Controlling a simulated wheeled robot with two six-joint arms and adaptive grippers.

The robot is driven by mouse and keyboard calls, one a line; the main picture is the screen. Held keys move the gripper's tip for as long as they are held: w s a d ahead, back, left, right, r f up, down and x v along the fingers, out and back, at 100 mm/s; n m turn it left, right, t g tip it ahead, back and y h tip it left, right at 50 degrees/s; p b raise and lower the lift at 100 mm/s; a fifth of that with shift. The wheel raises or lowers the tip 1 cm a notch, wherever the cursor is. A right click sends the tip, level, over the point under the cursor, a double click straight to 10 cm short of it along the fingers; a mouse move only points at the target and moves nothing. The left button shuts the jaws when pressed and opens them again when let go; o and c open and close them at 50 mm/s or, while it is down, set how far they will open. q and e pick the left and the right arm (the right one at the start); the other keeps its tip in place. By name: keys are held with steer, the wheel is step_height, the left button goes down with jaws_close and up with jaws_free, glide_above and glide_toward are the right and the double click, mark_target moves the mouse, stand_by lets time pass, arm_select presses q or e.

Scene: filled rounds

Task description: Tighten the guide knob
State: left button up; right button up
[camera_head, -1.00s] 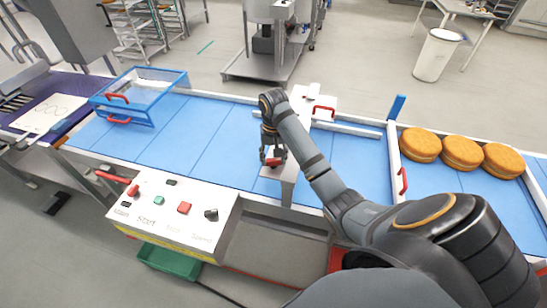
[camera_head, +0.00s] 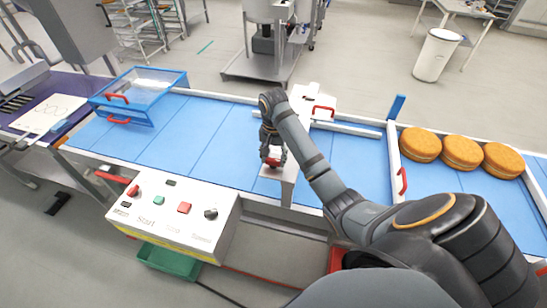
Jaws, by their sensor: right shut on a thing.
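The guide knob (camera_head: 273,163) is red and sits on the near end of a pale metal piece at the conveyor's front edge. My right gripper (camera_head: 272,158) points down over it, shut on the knob, with its fingers hiding part of it. My right arm reaches in from the lower right. My left gripper is not in view.
The blue conveyor belt (camera_head: 190,130) runs across the view. Filled rounds (camera_head: 461,153) sit on it at the right, behind a gate with a red handle (camera_head: 403,181). A control box (camera_head: 178,212) stands in front. A blue-framed clear guard (camera_head: 140,92) covers the belt's left part.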

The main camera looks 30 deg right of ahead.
steer(key=o, duration=1.1)
steer(key=shift+o, duration=0.2)
